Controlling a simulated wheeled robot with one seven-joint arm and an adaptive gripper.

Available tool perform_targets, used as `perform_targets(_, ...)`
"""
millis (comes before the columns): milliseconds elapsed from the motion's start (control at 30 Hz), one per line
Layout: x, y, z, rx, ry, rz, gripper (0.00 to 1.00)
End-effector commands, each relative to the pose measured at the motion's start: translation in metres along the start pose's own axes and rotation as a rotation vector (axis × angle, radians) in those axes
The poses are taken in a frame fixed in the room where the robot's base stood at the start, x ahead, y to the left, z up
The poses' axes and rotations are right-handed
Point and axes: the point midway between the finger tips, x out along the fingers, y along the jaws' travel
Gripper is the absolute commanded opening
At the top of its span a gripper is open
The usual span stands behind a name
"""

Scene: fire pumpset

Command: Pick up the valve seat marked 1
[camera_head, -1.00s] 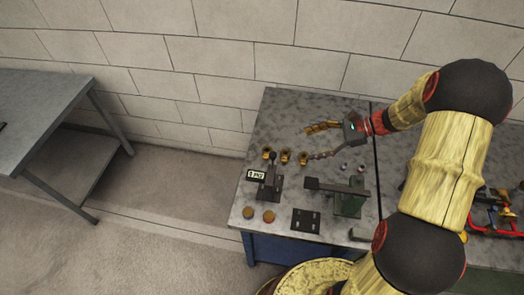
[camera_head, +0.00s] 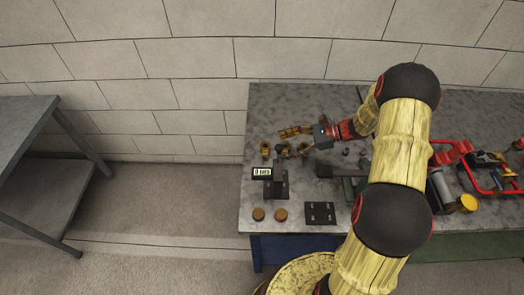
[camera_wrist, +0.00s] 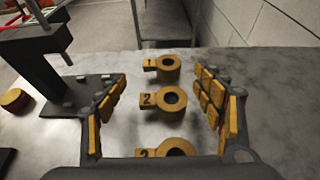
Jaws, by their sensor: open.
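Three brass ring-shaped valve seats with numbered tabs lie in a row on the grey bench. The valve seat marked 1 (camera_wrist: 168,68) is the farthest in the wrist view, and the leftmost seat (camera_head: 265,150) in the head view. The seat marked 2 (camera_wrist: 172,101) is in the middle. The nearest seat (camera_wrist: 177,147) is partly cut off by my gripper body, and its number is unclear. My gripper (camera_wrist: 162,80) is open and empty, its yellow-padded fingers on either side of the row. The seat marked 1 lies ahead, near the fingertip line. I see no contact.
A black stand with a small display (camera_head: 262,171) is close beside the row. Red-framed equipment (camera_head: 490,175) is at right. Another table (camera_head: 25,120) stands apart at left.

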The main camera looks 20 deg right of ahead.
Motion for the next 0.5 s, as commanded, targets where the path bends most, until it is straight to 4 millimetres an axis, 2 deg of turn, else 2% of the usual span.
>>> perform_targets(100, 0.013, 0.000, 0.000, 0.000, 0.000, 0.001, 0.68)
perform_targets(267, 0.025, 0.000, 0.000, 0.000, 0.001, 0.002, 0.68)
perform_targets(500, 0.059, -0.002, 0.000, 0.001, 0.001, 0.003, 0.68)
